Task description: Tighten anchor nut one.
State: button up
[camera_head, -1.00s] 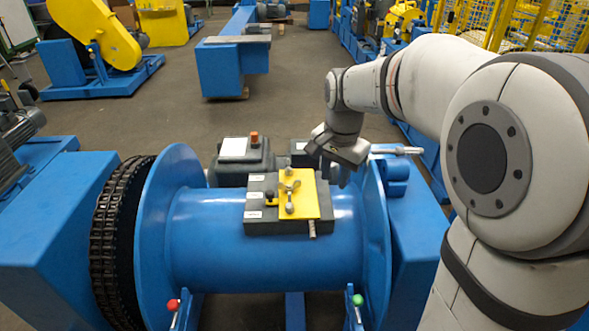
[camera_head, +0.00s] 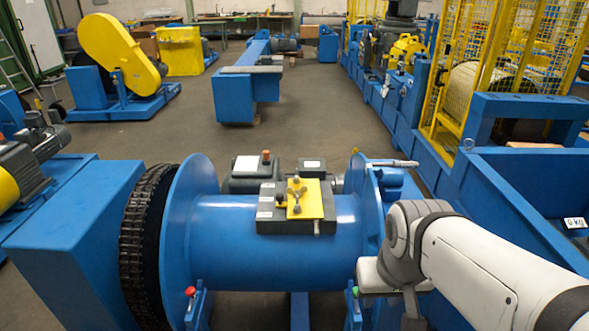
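I cannot pick out anchor nut one in this view. A blue drum (camera_head: 275,265) with round end flanges lies across the middle. My gripper (camera_head: 378,276) is at the lower right, in front of the right flange and close to the green knob (camera_head: 355,291) on the drum's right foot. I cannot tell whether it touches anything. Its fingers are not clearly visible, so open or shut does not show. A dark block with a yellow plate (camera_head: 322,200) sits on top of the drum.
A black chain (camera_head: 140,235) wraps the drum's left end beside a blue housing (camera_head: 72,235). A red knob (camera_head: 190,291) tops the left foot. A metal-tipped rod (camera_head: 395,163) lies on the right stand. A blue frame (camera_head: 530,210) bounds the right.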

aim_at(304, 190)
jog(key=z, duration=1.6)
jog(key=k, duration=0.7)
jog(key=u, duration=1.5)
jog(key=i, duration=1)
jog(key=u, duration=0.1)
